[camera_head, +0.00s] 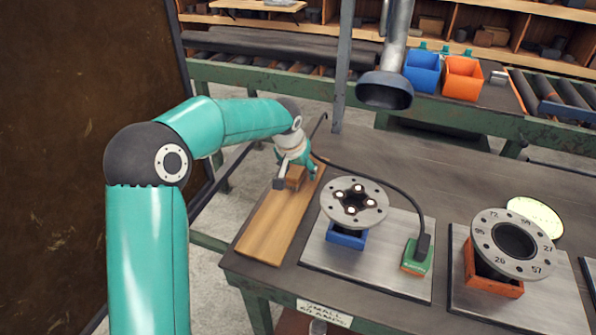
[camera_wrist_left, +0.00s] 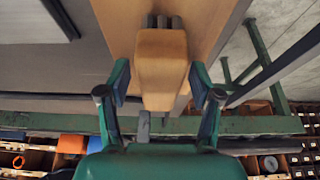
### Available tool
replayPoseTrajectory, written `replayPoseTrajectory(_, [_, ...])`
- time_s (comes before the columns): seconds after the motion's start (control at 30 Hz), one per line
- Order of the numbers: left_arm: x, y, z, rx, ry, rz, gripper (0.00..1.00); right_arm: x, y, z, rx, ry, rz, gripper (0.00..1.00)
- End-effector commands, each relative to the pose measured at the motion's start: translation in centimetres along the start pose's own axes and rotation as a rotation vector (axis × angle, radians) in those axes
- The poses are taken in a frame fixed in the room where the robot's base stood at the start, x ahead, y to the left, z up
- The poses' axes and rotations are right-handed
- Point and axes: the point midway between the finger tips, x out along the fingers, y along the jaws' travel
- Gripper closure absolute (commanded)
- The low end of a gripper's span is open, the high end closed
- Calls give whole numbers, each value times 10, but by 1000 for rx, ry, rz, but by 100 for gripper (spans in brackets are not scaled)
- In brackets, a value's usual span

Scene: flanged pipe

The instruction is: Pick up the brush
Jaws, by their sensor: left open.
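The brush (camera_wrist_left: 162,68) has a light wooden body and dark bristles at its far end in the left wrist view. In the head view it shows as a small brown block (camera_head: 296,179) at the far end of the wooden board (camera_head: 268,228). My left gripper (camera_head: 297,172) is over that end of the board. In the left wrist view its two blue-padded fingers (camera_wrist_left: 159,82) are open, one on each side of the brush body, with a gap on both sides. My right gripper is in neither view.
Right of the board stand a bolted flange (camera_head: 355,203) on a blue support and a green-and-orange block (camera_head: 416,256) with a black cable. A numbered flange (camera_head: 511,243) is farther right. A dark nozzle (camera_head: 384,91) hangs above the bench. A grey post (camera_head: 343,70) rises at the bench's back.

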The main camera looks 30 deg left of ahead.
Motion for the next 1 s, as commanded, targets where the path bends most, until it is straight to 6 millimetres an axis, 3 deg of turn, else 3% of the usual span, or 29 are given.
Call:
replayPoseTrajectory(0.97, [4, 1, 2, 1, 0, 1, 35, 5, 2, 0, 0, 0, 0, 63])
replayPoseTrajectory(1.0, [4, 1, 2, 1, 0, 1, 40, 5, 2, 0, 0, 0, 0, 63])
